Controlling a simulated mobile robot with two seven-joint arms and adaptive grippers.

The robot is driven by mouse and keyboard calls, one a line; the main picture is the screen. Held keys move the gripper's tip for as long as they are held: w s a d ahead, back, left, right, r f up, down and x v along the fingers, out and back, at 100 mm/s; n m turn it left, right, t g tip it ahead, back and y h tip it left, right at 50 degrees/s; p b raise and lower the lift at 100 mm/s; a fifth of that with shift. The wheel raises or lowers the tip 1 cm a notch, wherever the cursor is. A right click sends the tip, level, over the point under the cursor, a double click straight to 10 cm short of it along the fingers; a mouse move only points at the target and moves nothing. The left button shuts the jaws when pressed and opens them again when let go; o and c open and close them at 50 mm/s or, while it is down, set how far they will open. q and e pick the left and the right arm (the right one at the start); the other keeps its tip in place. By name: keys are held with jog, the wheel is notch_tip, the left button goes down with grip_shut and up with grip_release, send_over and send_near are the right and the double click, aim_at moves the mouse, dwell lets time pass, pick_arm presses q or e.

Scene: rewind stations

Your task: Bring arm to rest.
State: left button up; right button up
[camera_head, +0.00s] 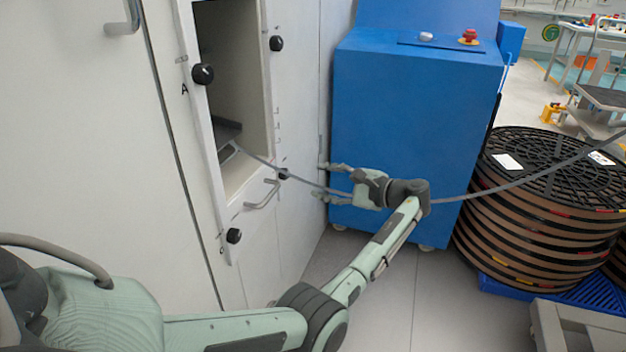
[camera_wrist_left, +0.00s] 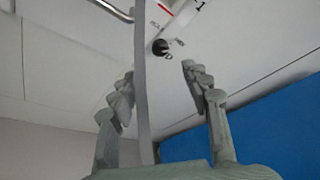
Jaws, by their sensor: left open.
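My left arm reaches from the lower left of the head view, stretched forward. Its gripper (camera_head: 320,181) is in front of the blue machine, near the white cabinet. In the left wrist view the gripper (camera_wrist_left: 158,71) has its fingers spread apart. A grey strip (camera_head: 502,189) runs from the cabinet opening past the gripper to the right edge. In the left wrist view the strip (camera_wrist_left: 141,60) passes between the open fingers, nearer the left one; I cannot tell whether it touches. My right gripper is not in view.
The white cabinet (camera_head: 95,130) has an open hatch with black knobs (camera_head: 203,74) and a handle (camera_head: 262,195). The blue machine (camera_head: 400,110) stands behind the gripper. Stacked black reels (camera_head: 545,170) sit on a blue pallet (camera_head: 510,287) at right. Grey floor (camera_head: 430,305) lies clear between.

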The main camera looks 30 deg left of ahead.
pick_arm(q)
jog(key=shift+d, duration=0.2)
dwell(0.4)
jog(key=s+f+n+t+h+p, duration=0.15)
jog(key=s+f+n+h, duration=0.4)
jog(key=s+f, duration=1.45)
jog(key=s+d+f+h, duration=0.2)
jog(key=s+d+h, duration=0.2)
jog(key=s, duration=0.3)
jog(key=s+d+f+n+h+p, duration=0.1)
jog(key=s+d+h, duration=0.3)
jog(key=s, duration=0.3)
jog(key=shift+s+d+f+t, duration=0.25)
jog(key=shift+d+f+t, duration=0.1)
jog(key=shift+d, duration=0.45)
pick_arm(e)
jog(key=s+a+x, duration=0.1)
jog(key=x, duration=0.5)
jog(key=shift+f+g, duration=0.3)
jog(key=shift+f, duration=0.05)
